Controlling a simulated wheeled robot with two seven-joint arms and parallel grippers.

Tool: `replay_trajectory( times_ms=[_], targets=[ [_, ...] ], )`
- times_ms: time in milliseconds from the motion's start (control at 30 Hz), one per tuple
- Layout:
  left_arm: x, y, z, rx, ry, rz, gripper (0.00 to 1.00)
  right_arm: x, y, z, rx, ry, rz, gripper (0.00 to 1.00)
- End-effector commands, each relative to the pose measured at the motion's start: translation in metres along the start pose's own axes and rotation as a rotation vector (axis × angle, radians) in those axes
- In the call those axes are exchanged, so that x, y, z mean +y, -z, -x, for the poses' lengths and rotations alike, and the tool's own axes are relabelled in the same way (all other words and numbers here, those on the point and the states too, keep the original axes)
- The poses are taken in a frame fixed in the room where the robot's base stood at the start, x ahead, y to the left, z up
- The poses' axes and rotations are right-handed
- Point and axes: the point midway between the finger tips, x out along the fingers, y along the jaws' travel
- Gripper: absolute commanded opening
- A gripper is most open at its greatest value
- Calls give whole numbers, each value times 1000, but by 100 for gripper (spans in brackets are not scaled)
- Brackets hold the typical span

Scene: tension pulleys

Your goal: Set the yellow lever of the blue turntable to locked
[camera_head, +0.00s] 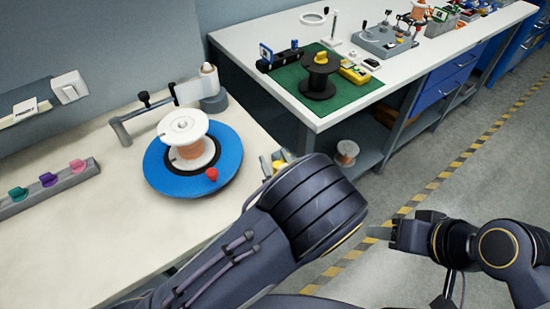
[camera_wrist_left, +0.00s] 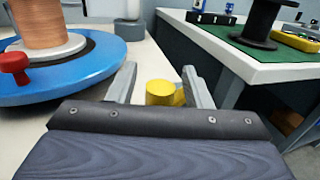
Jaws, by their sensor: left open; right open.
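The blue turntable (camera_head: 228,140) lies on the near white bench with a spool of copper-coloured wire (camera_head: 188,150) on it. It is also at the left of the left wrist view (camera_wrist_left: 95,62). The yellow lever (camera_head: 280,165) is at the bench edge, right of the turntable, partly hidden by my left arm. In the left wrist view the yellow lever (camera_wrist_left: 159,91) shows as a round yellow end between the fingers. My left gripper (camera_head: 271,160) is open, with a finger on each side; contact is unclear. My right gripper (camera_head: 377,231) is open over the floor, away from the bench.
A red knob (camera_head: 211,174) stands on the turntable rim. A rail with coloured knobs (camera_head: 45,190) lies at the left. A second bench with a green mat (camera_head: 345,92) and a black spool (camera_head: 318,75) stands behind. The bench front is clear.

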Motion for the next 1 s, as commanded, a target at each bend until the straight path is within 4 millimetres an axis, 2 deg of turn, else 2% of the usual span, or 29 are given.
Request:
replay_trajectory(
  times_ms=[300, 600, 667, 1000],
  targets=[
    [0, 0, -4, 1, 0, 1, 45, 0, 0, 0, 0, 0, 0, 48],
    [0, 0, -4, 1, 0, 1, 6, 0, 0, 0, 0, 0, 0, 48],
    [0, 0, -4, 1, 0, 1, 0, 0, 0, 0, 0, 0, 0, 48],
    [-1, 0, -3, 1, -14, 2, 0, 0, 0, 0, 0, 0, 0, 48]
  ],
)
